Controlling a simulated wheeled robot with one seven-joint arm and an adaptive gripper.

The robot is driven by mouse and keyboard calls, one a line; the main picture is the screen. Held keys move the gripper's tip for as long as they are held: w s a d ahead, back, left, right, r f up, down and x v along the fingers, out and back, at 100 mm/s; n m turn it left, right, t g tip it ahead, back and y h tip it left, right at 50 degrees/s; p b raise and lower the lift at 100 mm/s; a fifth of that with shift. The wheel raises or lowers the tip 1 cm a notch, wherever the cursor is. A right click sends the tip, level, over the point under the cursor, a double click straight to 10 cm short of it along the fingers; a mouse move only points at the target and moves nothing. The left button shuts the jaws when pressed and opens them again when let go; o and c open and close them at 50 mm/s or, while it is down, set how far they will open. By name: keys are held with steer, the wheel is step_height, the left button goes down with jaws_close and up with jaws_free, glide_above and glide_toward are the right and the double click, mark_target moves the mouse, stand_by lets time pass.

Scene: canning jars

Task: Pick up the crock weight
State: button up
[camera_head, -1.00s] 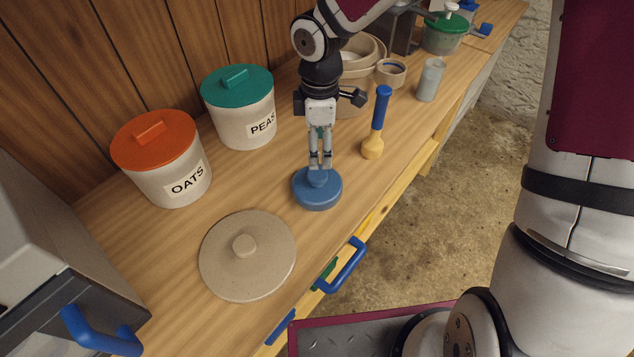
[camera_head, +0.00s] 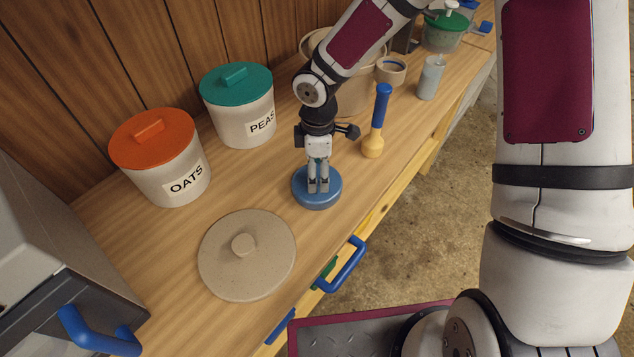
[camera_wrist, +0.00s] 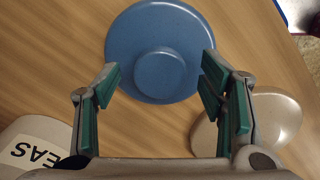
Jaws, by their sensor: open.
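The crock weight (camera_head: 316,201) appears to be the blue round disc with a raised knob, lying flat on the wooden counter near its front edge. My gripper (camera_head: 318,186) points down over it, fingers open and empty. In the head view the fingers hide the knob. In the wrist view the blue crock weight (camera_wrist: 127,50) shows whole, with its knob between and slightly beyond the spread fingertips (camera_wrist: 158,82). Neither finger visibly grips the knob; I cannot tell how close the tips are to the disc.
A beige lid with a knob (camera_head: 262,274) lies left of the crock weight. OATS (camera_head: 180,172) and PEAS (camera_head: 240,115) canisters stand at the back. A blue-handled wooden tool (camera_head: 376,130) stands close on the right, with a grey cup (camera_head: 430,80) beyond. An open drawer has a blue handle (camera_head: 345,268).

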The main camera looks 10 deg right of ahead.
jaws_close()
steer(key=shift+r, duration=0.15)
